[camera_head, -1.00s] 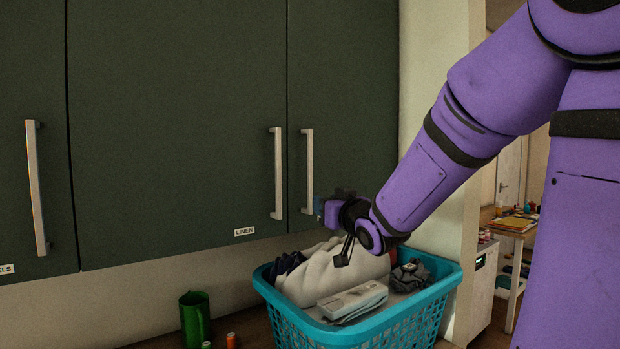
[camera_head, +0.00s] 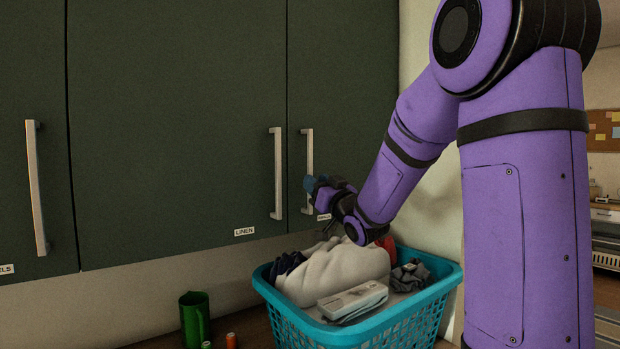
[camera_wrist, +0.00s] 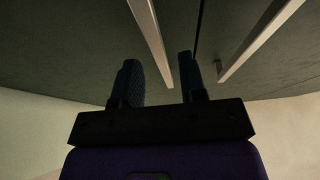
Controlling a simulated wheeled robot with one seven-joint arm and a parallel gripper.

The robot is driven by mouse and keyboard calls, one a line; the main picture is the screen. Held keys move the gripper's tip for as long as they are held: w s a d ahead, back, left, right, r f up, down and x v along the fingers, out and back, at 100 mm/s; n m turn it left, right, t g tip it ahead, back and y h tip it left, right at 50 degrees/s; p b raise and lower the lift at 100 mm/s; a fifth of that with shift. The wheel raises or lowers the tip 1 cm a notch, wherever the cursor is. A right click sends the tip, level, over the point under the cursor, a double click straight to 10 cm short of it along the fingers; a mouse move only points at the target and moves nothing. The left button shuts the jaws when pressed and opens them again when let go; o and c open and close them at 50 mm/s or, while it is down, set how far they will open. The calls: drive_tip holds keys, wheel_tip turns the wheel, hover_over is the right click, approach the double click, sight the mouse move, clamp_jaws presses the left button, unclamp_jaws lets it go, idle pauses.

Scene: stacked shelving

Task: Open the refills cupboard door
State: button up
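The right dark green door (camera_head: 345,80) has a vertical metal handle (camera_head: 309,155) on its left edge. A small label (camera_head: 324,217), too blurred to read surely, is on its lower edge. The door is shut. My gripper (camera_head: 310,184) is at the lower half of this handle, partly covering it. In the wrist view, the two fingers (camera_wrist: 158,82) are apart, and a handle (camera_wrist: 150,40) runs down to the space between them. I cannot tell whether they touch it. The other handle (camera_wrist: 258,42) is outside the fingers.
The door labelled LINEN (camera_head: 180,110) is shut, its handle (camera_head: 277,172) close by on the left. Another shut door (camera_head: 25,80) is at far left. A teal laundry basket (camera_head: 340,335) with cloth and a white box stands below my gripper. A green mug (camera_head: 194,320) stands beside it.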

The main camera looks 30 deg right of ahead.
drive_tip(key=shift+x, duration=1.8)
clamp_jaws()
